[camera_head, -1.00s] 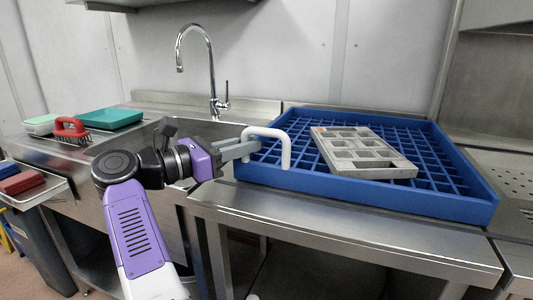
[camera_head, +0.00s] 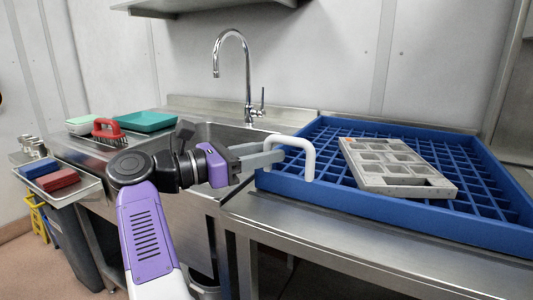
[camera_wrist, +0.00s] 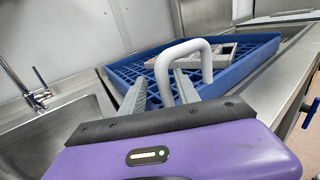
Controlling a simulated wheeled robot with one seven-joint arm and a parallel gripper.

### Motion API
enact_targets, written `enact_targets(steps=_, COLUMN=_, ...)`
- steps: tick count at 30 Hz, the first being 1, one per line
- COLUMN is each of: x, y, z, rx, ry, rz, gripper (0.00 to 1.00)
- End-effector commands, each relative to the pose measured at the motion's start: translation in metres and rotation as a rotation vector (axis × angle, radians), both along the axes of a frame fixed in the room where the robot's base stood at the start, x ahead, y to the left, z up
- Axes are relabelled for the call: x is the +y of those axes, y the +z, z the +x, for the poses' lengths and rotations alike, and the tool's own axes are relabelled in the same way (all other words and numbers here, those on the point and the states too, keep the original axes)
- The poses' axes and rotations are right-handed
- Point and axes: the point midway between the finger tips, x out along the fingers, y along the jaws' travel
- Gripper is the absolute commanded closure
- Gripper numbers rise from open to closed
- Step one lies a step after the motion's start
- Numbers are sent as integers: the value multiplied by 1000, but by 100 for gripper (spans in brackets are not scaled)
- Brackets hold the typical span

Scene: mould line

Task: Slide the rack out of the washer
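The blue rack (camera_head: 400,206) is a shallow tray with an open grid floor, lying flat on the steel counter at right. A white U-shaped handle (camera_head: 308,160) stands at its left end; it also shows in the wrist view (camera_wrist: 206,60). My gripper (camera_head: 265,156) reaches it from the left, with its grey fingers on either side of the handle's near-left leg, and appears shut on it. In the wrist view, the fingers (camera_wrist: 162,95) straddle that leg. The washer cannot be clearly made out.
A grey compartmented mould (camera_head: 398,191) lies in the rack. Left of the rack are a sink and a tap (camera_head: 247,75). A teal tray (camera_head: 146,121) and a red brush (camera_head: 108,131) sit further left. The counter strip (camera_head: 310,235) before the rack is bare.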

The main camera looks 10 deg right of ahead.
Motion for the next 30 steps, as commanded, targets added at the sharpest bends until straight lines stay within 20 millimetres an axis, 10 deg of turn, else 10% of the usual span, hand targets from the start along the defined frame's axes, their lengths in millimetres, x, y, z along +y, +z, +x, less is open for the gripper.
enact_targets(steps=30, x=72, y=-1, z=-30, rx=0, ry=-3, rz=0, gripper=62)
